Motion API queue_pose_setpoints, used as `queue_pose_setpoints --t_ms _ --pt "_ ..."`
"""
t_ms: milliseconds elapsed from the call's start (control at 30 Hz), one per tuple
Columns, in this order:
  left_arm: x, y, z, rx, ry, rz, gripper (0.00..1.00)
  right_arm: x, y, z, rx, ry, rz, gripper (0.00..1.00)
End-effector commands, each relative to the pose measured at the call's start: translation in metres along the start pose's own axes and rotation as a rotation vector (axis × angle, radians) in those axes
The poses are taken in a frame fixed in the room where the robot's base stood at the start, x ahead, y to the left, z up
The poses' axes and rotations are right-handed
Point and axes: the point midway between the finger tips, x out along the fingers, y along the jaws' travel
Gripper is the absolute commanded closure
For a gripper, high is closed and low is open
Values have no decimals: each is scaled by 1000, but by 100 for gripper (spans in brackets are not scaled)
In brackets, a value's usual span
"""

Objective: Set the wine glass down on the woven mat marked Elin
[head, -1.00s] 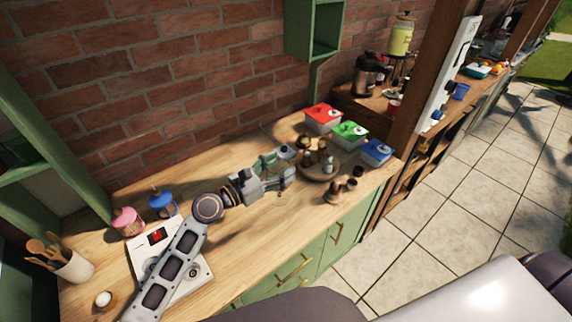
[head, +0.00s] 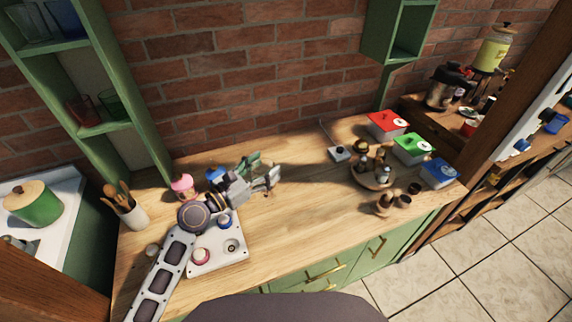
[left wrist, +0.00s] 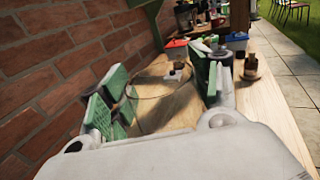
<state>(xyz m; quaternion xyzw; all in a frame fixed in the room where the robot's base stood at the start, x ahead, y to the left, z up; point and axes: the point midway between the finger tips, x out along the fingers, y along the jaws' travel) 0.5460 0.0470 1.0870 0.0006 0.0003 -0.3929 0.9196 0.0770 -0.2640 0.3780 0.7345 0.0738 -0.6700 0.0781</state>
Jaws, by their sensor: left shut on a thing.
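My left gripper (head: 262,175) is over the wooden counter, left of the middle in the head view. In the left wrist view its two green-padded fingers (left wrist: 160,98) are on either side of a clear wine glass (left wrist: 158,103). The gripper is shut on the glass. The glass's rounded wall shows between the pads; its lower part is hidden. In the head view the glass is too faint to make out clearly. No woven mat and no Elin marking can be made out in either view. My right gripper is not in view.
A round wooden tray (head: 386,181) with several small items stands at the right. Red (head: 387,124), green (head: 414,148) and blue-lidded (head: 439,173) boxes line the back right. A pink-lidded jar (head: 182,185) is beside my arm. The counter (head: 310,215) right of the gripper is clear.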

Motion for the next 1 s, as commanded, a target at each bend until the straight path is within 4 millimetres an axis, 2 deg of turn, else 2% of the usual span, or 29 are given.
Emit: queue_pose_setpoints --t_ms 300,700,833,1000 --pt "-61 38 -8 -3 1 129 79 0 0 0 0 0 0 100" --pt "-137 72 -13 -2 1 270 79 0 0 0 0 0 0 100" --pt "-152 78 -12 -1 0 295 79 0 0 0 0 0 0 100" --pt "-160 80 -12 -1 -1 308 79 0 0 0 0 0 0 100"
